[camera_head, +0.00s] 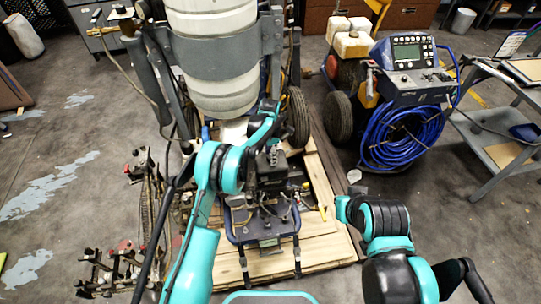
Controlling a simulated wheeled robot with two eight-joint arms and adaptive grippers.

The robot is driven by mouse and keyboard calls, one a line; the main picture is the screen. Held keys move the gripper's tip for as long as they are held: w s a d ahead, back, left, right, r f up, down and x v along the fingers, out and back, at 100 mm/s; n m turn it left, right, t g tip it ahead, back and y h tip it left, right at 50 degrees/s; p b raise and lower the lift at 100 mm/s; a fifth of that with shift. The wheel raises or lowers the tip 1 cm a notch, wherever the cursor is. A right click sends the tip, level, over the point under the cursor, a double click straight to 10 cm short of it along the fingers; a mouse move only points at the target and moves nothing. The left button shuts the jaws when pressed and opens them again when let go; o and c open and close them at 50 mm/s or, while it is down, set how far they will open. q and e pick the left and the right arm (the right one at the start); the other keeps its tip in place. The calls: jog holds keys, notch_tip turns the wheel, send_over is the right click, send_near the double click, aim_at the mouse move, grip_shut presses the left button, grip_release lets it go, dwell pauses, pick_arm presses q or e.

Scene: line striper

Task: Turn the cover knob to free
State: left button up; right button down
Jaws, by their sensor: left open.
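The line striper stands on a wooden pallet, with a large white tank (212,50) at the top and a blue-edged lower frame (262,232) in front. My left arm comes in from the lower left and reaches over the machine's middle. My left gripper (271,172) is there, open, small and dark against the dark machine parts. I cannot tell whether it touches anything. The cover knob cannot be made out; it may be hidden by the gripper or lost among the dark parts. My right arm is bent at the lower right, and its gripper does not show.
The wooden pallet (325,240) lies under the machine. A cart with a coiled blue hose (400,135) stands at the back right, beside a grey shelf table (500,150). Metal parts (115,268) crowd the lower left. Open floor (70,150) lies at the left.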

pick_arm(q)
jog(key=c, duration=1.2)
jog(key=shift+o, duration=0.2)
jog(key=shift+m, duration=0.3)
jog(key=m, duration=0.3)
jog(key=shift+m+b, duration=0.35)
jog(key=shift+m, duration=0.05)
jog(key=m, duration=0.4)
jog(key=shift+m, duration=0.3)
jog(key=m, duration=0.4)
jog(key=shift+b, duration=0.35)
jog(key=m, duration=0.4)
jog(key=shift+d+m+y, duration=0.1)
jog(key=shift+m+y, duration=0.2)
jog(key=shift+m, duration=0.3)
